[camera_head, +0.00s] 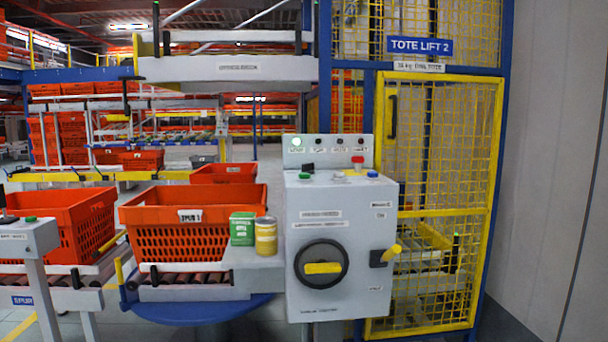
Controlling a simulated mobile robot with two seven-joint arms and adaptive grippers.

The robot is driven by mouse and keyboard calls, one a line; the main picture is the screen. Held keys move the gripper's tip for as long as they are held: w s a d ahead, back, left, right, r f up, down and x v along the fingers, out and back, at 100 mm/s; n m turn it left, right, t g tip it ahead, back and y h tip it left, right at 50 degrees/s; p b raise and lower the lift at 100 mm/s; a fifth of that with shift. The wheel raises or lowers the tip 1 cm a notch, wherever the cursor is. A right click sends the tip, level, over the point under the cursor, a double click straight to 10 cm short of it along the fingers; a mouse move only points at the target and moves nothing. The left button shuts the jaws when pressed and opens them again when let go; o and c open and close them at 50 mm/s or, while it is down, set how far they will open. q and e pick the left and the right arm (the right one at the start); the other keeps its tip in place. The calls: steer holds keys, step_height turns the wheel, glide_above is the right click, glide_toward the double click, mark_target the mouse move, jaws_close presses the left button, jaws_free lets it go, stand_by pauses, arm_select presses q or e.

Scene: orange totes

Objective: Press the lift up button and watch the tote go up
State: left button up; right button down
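A grey control box (341,255) stands at the middle right. Its top carries a green button (304,176), a black knob (308,167), a red button (358,160), a blue button (373,174) and a small pale one between them. Their labels are too small to read, so I cannot tell which is lift up. The lamp panel (329,151) behind has its left lamp lit green; the others look dark. The yellow mesh lift cage (440,150) under a "TOTE LIFT 2" sign (419,46) shows no clear tote inside. Neither gripper is in view.
An orange tote (185,240) sits on rollers left of the box; a green carton (242,228) and a yellow can (266,235) stand between. Another orange tote (62,220) and a small console (22,238) are at left.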

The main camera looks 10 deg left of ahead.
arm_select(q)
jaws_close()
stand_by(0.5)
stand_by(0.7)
